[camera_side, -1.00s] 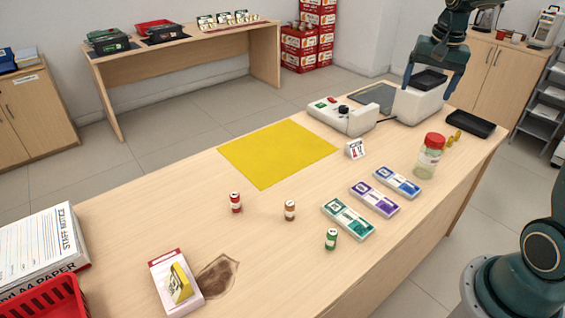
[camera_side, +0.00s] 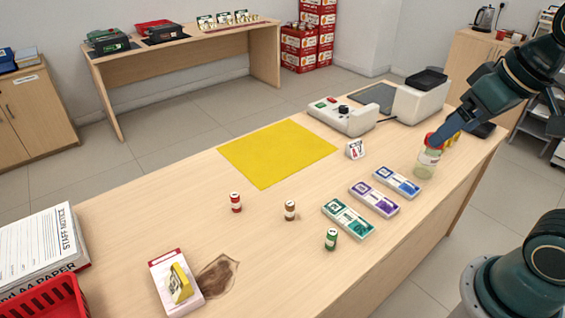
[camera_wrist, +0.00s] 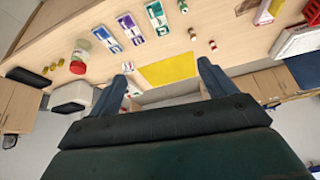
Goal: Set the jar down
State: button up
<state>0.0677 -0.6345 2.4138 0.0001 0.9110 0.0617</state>
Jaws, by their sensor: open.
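The jar (camera_side: 426,164), clear with a red lid and pale contents, stands upright on the counter (camera_side: 290,265) near its right end. My gripper (camera_side: 438,139) is open and empty. In the side view its fingertips overlap the jar's lid and upper part. In the wrist view the jar (camera_wrist: 81,50) lies left of both fingers, outside the open jaws (camera_wrist: 166,67), so it is not held. The yellow mat (camera_side: 277,153) lies flat and bare at the counter's far side; it also shows beyond the fingertips in the wrist view (camera_wrist: 168,70).
A card sign (camera_side: 356,149) and a white machine (camera_side: 342,117) stand behind. Several small rolls stand mid-counter. A pink-white box (camera_side: 176,282) sits near left.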

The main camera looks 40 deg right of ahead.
jog(key=shift+s+a+f+n, duration=0.3)
jog(key=shift+s+a+n, duration=0.05)
jog(key=shift+s, duration=0.35)
jog(key=shift+s+a+f+n, duration=0.3)
jog(key=shift+s+a+n, duration=0.05)
jog(key=shift+s, duration=0.3)
